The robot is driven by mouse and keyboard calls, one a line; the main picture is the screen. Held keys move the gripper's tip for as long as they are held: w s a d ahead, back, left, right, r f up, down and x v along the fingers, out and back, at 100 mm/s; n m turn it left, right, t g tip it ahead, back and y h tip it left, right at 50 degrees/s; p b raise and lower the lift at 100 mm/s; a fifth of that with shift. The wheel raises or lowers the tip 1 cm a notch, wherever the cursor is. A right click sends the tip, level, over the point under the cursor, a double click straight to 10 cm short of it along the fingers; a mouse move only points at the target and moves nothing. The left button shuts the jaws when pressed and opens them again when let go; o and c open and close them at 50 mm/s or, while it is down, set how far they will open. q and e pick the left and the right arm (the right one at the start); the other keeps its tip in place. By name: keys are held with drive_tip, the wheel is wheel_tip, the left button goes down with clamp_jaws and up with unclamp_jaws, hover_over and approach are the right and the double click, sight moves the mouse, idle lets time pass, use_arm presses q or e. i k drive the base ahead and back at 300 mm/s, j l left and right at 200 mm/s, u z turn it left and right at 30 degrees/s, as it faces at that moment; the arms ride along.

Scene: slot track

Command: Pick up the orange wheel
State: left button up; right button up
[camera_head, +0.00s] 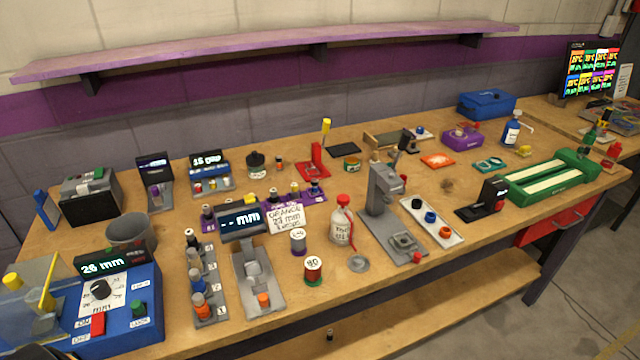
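Several small orange round pieces are in view, and I cannot tell for sure which is the orange wheel. One orange ring-like piece (445,232) lies on a white tray (425,212) beside a blue one (430,217). Another orange piece (263,299) sits on the grey measuring device (258,275) with a "-- mm" display. A third orange piece (202,310) is at the front of a grey numbered rack (212,318). A handwritten card (287,219) reads "ORANGE 23 mm" with a further line that is hard to read.
A blue machine (118,305) showing "26 mm" stands front left. A grey press (383,190), a bottle with a red cap (342,225) and a red-green spool (313,270) crowd the middle. A green track (550,180) lies at the right. Bare wood shows along the front edge right of centre.

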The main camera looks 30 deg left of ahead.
sight(279, 167)
drive_tip(key=u, duration=1.85)
drive_tip(key=i+l+u, duration=0.15)
drive_tip(key=l+u, duration=0.15)
drive_tip(key=l, duration=0.15)
drive_tip(key=i+l+u, duration=0.1)
drive_tip(key=l+u, duration=0.2)
drive_tip(key=l, duration=0.15)
drive_tip(key=l+u, duration=0.3)
drive_tip(key=l, duration=0.15)
drive_tip(key=i, duration=0.05)
